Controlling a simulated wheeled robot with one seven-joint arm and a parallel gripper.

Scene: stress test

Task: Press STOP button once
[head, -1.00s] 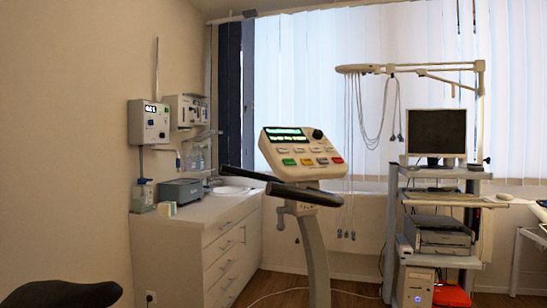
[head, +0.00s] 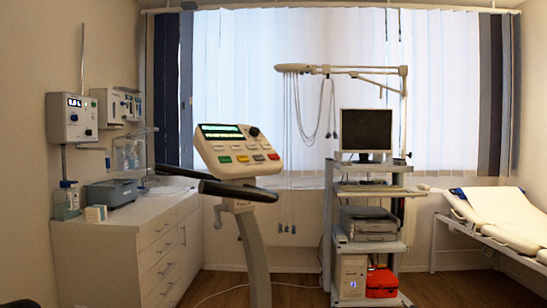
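The exercise machine's console (head: 236,165) stands on a pale post left of centre in the head view, its panel tilted up. It has a green-lit display (head: 221,131), a black knob (head: 253,132) and rows of buttons. The labels are too small to read, so I cannot tell which button says STOP. My gripper is not in view, and nothing covers the buttons.
Black handlebars (head: 238,191) stick out before the console. A white drawer cabinet (head: 125,240) with devices stands left. An equipment cart (head: 368,215) with a monitor (head: 366,130) stands right, and a couch (head: 500,215) at far right. Wooden floor shows between cabinet and cart.

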